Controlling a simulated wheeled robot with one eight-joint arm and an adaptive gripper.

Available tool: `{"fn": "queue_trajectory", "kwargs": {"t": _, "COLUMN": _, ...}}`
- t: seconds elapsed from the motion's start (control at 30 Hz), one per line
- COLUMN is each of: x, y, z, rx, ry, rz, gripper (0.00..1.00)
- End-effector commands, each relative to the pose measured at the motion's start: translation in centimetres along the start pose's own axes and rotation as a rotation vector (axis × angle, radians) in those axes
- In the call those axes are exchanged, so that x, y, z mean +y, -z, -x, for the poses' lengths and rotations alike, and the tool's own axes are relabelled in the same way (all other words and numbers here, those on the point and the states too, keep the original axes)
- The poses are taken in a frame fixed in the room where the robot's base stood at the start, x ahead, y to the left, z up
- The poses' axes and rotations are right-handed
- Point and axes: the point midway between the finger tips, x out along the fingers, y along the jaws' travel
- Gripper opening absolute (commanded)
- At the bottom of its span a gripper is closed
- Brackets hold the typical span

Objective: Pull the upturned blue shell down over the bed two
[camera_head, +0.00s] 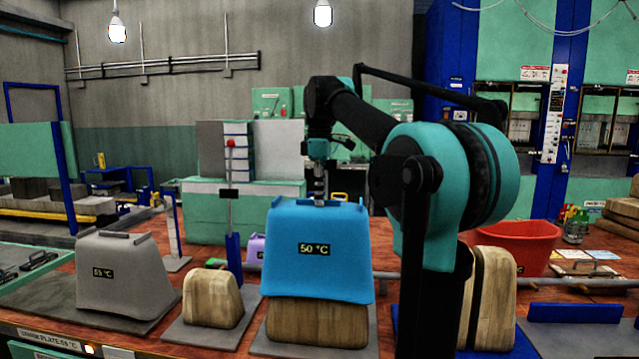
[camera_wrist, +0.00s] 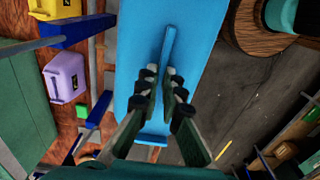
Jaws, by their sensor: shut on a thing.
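The blue shell (camera_head: 318,270), marked 50 °C, is in the middle of the head view, closed side up. It stands or hangs over a wooden block (camera_head: 318,322) on a grey plate (camera_head: 270,346). The block's lower part shows below the shell's rim; its top is hidden. My gripper (camera_head: 319,198) points down at the shell's top. In the wrist view my gripper (camera_wrist: 160,75) is shut on the raised blue bar on top of the shell (camera_wrist: 190,50). I cannot tell whether the shell rests on the block.
A grey shell (camera_head: 120,275) marked 55 °C and a bare wooden block (camera_head: 212,298) stand to the left. Another wooden block (camera_head: 492,298) and a red tub (camera_head: 515,245) are to the right. A purple shell (camera_wrist: 66,78) and a yellow one (camera_wrist: 56,20) show in the wrist view.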

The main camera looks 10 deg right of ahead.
Motion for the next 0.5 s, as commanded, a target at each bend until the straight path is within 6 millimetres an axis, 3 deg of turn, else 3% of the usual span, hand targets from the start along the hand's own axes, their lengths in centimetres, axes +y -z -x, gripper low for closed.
{"fn": "queue_trajectory", "kwargs": {"t": 0.5, "x": 0.0, "y": 0.0, "z": -6.6, "rx": 0.000, "ry": 0.000, "rz": 0.000, "gripper": 0.00}}
